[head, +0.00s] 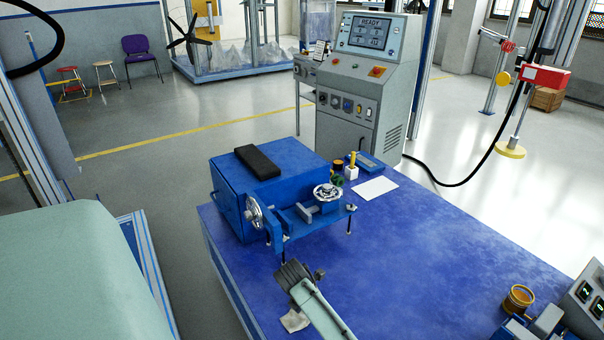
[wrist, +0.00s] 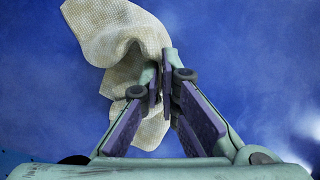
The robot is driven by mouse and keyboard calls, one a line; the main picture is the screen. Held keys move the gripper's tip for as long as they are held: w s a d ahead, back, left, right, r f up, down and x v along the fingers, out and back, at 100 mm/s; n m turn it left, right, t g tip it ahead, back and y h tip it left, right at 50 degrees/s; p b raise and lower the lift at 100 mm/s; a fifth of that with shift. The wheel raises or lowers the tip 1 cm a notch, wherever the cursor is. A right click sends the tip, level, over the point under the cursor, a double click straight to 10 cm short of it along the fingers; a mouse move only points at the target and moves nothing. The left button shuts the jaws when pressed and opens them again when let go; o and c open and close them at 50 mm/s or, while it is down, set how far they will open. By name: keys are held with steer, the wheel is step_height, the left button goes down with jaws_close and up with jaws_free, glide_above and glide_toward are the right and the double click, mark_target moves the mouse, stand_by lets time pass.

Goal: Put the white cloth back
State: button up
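The white cloth (wrist: 118,35) is a cream, waffle-textured, crumpled piece against the blue tabletop in the wrist view. It spreads above and to the left of the fingertips, and a lower fold shows behind the left finger. My gripper (wrist: 162,80) has its fingertips drawn together, with cloth bunched at them; it appears shut on the cloth. The exact pinch is partly hidden by the fingers. In the head view a pale corner of the cloth (head: 294,320) shows left of my arm, near the table's front edge.
A blue machine (head: 233,198) with a black pad (head: 257,162) stands behind my arm on the blue table (head: 440,265). The middle-right of the table is clear.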

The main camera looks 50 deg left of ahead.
steer(key=o, duration=0.9)
steer(key=r+p, duration=0.2)
steer(key=d+r+p, duration=0.1)
steer(key=r+p, duration=0.1)
steer(key=shift+w+d, duration=0.1)
steer(key=shift+d, duration=0.1)
step_height(320, 180, up, 6)
steer(key=d+p, duration=0.1)
steer(key=d, duration=0.1)
steer(key=shift+w+d, duration=0.15)
steer(key=shift+d, duration=0.25)
steer(key=shift+a+f, duration=0.1)
steer(key=shift+a, duration=0.05)
steer(key=shift+c, duration=1.2)
steer(key=a+f, duration=0.1)
steer(key=a, duration=0.1)
steer(key=w+a+f, duration=0.1)
steer(key=a, duration=0.1)
steer(key=a+f, duration=0.1)
steer(key=a, duration=0.1)
steer(key=shift+w, duration=0.2)
steer(key=c, duration=0.7)
steer(key=shift+f, duration=0.95)
jaws_close()
steer(key=shift+f, duration=0.45)
